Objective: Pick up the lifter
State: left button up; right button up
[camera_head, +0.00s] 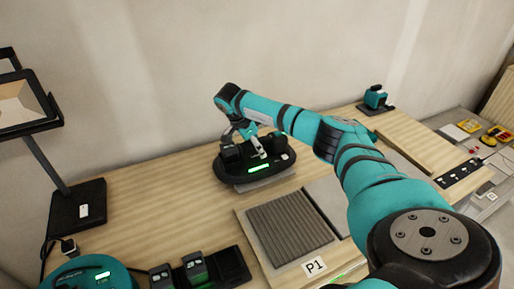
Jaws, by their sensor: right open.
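The lifter, as I take it, is a black oval device (228,176) with a lit green strip on its front, standing on a pale flat piece (268,181) on the wooden table. My right gripper (260,152) reaches down over it from above, its fingers at the lifter's upper part between the dark raised parts. The gripper is open. Whether the fingers touch the lifter is too small to tell. My right arm crosses the view from the lower right. My left gripper is not in view.
A ridged dark grey square (289,231) lies in front, beside a plain grey slab (327,200) and a P1 label (314,265). A black stand (79,207) is at left, a black tray (233,266) at front. A teal device (375,97) stands at back right.

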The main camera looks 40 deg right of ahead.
aim_at(259, 139)
grip_shut()
jog(key=shift+w+d+r, duration=0.1)
jog(key=shift+w+r, duration=0.1)
jog(key=shift+r, duration=0.3)
notch_tip(259, 139, up, 3)
jog(key=shift+f+b, duration=0.15)
jog(key=shift+b, duration=0.2)
jog(key=shift+s+r, duration=0.25)
jog(key=s+a+r+b, duration=0.1)
jog(key=s+a+b, duration=0.15)
jog(key=s, duration=1.15)
notch_tip(259, 139, up, 8)
jog(key=s+p, duration=0.1)
jog(key=p, duration=0.4)
jog(key=shift+s+a+f+p, duration=0.15)
jog(key=shift+a+f+p, duration=0.1)
jog(key=shift+a+p, duration=0.15)
